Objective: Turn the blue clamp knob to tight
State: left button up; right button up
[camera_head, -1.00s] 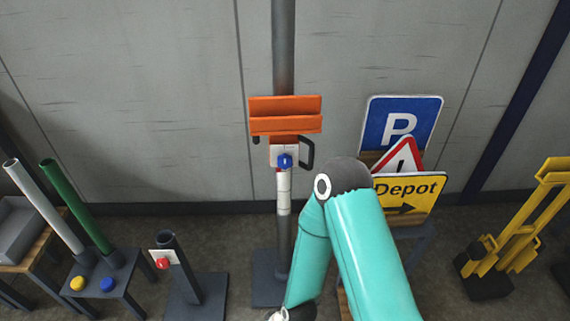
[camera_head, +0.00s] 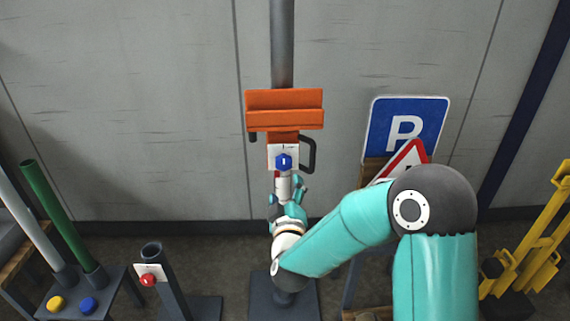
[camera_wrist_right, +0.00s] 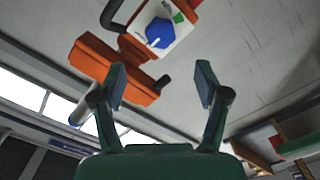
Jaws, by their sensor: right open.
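The blue clamp knob (camera_head: 284,162) sits on a white plate (camera_head: 274,151) below the orange clamp (camera_head: 285,117) on the grey pole. In the right wrist view the knob (camera_wrist_right: 159,33) is ahead, above the middle, and a green mark shows on the plate (camera_wrist_right: 180,32) beside it. I cannot tell exactly where the knob points. My right gripper (camera_head: 286,190) is just below the knob in the head view. In the wrist view its two fingers (camera_wrist_right: 161,83) are spread, empty and apart from the knob. My left gripper is not in view.
A black handle (camera_head: 309,153) juts out right of the knob. A blue P sign (camera_head: 405,122) and a red-edged triangle sign (camera_head: 408,160) stand at right. A red knob (camera_head: 148,280) on a dark post and a blue button (camera_head: 88,305) are at lower left.

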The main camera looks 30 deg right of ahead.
aim_at(284, 166)
jog(key=p+x, duration=0.1)
jog(key=x, duration=1.1)
jog(key=shift+w+d, duration=0.1)
jog(key=shift+w, duration=0.2)
jog(key=shift+f, duration=0.1)
jog(key=c, duration=1.2)
